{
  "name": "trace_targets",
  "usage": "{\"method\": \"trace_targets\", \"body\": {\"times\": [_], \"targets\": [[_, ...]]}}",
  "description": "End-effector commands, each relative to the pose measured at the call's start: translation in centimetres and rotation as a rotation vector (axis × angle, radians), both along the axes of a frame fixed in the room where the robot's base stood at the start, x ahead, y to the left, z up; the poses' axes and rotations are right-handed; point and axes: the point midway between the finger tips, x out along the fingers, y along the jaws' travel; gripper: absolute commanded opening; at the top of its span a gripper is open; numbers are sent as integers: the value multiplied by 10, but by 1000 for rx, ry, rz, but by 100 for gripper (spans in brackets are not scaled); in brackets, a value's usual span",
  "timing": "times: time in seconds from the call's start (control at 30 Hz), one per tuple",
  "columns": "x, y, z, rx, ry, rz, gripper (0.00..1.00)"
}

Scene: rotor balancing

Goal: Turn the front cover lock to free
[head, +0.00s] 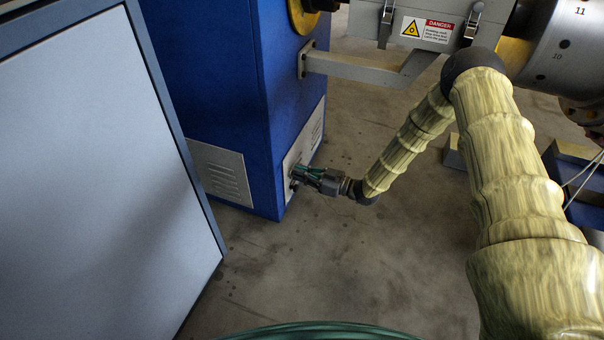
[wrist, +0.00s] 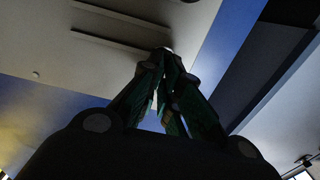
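My gripper (head: 296,174) is at the grey vented plate (head: 312,138) low on the blue cabinet, with its fingertips up against or very near the plate. In the wrist view my gripper (wrist: 169,56) shows two dark green fingers running close together, with a narrow light gap between them. The front cover lock cannot be made out clearly; the fingertips hide the spot where they meet the plate. A small dark piece shows at the tips in the head view, but I cannot tell whether it is lock or finger.
A large pale panel (head: 90,170) with a dark frame stands close on the left. A second vented plate (head: 219,172) is on the cabinet's left face. A grey arm bracket (head: 350,68) and a danger label (head: 427,31) are above. The concrete floor (head: 350,270) is clear.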

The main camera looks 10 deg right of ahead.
Motion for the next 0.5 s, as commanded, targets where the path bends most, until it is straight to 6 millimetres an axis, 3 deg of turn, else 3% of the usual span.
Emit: {"method": "trace_targets", "body": {"times": [0.5], "targets": [[-1, -1, 2, 75, 111, 1, 0]]}}
